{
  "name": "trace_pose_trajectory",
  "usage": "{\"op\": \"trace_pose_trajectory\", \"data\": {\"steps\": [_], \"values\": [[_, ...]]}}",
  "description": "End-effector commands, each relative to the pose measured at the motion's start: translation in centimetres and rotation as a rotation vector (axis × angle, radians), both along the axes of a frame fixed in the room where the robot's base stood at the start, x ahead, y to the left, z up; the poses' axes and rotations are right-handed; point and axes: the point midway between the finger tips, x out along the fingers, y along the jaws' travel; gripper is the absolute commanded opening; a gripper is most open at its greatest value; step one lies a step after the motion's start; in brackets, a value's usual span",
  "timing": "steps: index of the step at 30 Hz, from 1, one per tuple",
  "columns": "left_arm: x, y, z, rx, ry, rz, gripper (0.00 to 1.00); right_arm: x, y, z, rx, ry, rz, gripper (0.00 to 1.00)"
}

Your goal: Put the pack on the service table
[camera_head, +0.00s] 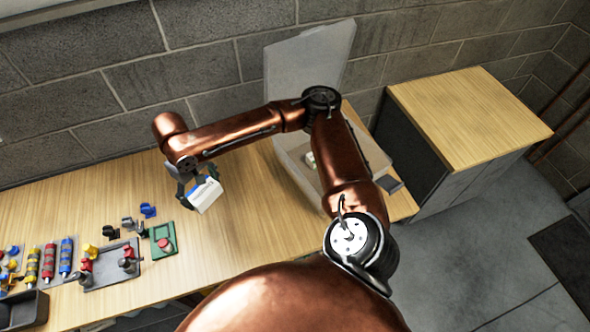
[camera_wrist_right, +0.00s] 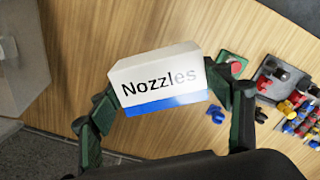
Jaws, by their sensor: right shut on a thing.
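The pack (camera_head: 208,197) is a small white box with a blue band; in the right wrist view the pack (camera_wrist_right: 155,80) shows the word "Nozzles". My right gripper (camera_head: 198,187) is shut on it, with a dark green finger at each side in the wrist view (camera_wrist_right: 168,92). In the head view it is over the long wooden table (camera_head: 240,240); the height of the gap is hard to judge. A separate wood-topped cabinet (camera_head: 465,115) stands at the right; I cannot tell which surface is called the service table. My left gripper is not in view.
An open bin (camera_head: 290,165) with a raised grey lid (camera_head: 310,65) stands behind my arm, partly hidden. A grey tray (camera_head: 110,268) with red and yellow parts, a green pad (camera_head: 163,241) and a dark bin (camera_head: 22,312) are at left. The cabinet top is clear.

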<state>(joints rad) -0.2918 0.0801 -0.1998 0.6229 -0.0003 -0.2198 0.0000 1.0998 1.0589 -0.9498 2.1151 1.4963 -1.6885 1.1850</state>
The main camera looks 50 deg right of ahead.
Motion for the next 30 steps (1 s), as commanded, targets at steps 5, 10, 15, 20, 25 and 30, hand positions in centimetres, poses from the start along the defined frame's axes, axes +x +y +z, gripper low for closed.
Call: {"op": "trace_pose_trajectory", "data": {"steps": [5,10,15,20,25,30], "values": [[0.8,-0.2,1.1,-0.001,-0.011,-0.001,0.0,-1.5,-1.0,-1.8,0.001,0.005,0.277,0.44],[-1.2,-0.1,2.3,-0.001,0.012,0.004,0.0,-3.8,-2.3,-4.2,0.002,0.004,0.677,0.44],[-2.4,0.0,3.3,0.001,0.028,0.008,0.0,-6.4,-3.1,-6.4,0.004,0.004,1.095,0.44],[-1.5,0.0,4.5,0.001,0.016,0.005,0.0,-9.3,-3.6,-8.1,0.008,0.003,1.498,0.44],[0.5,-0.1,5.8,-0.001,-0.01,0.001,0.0,-12.6,-3.9,-9.5,0.011,0.002,1.937,0.44],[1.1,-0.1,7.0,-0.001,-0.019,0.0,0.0,-16.1,-3.9,-10.4,0.012,-0.001,2.369,0.44]]}}
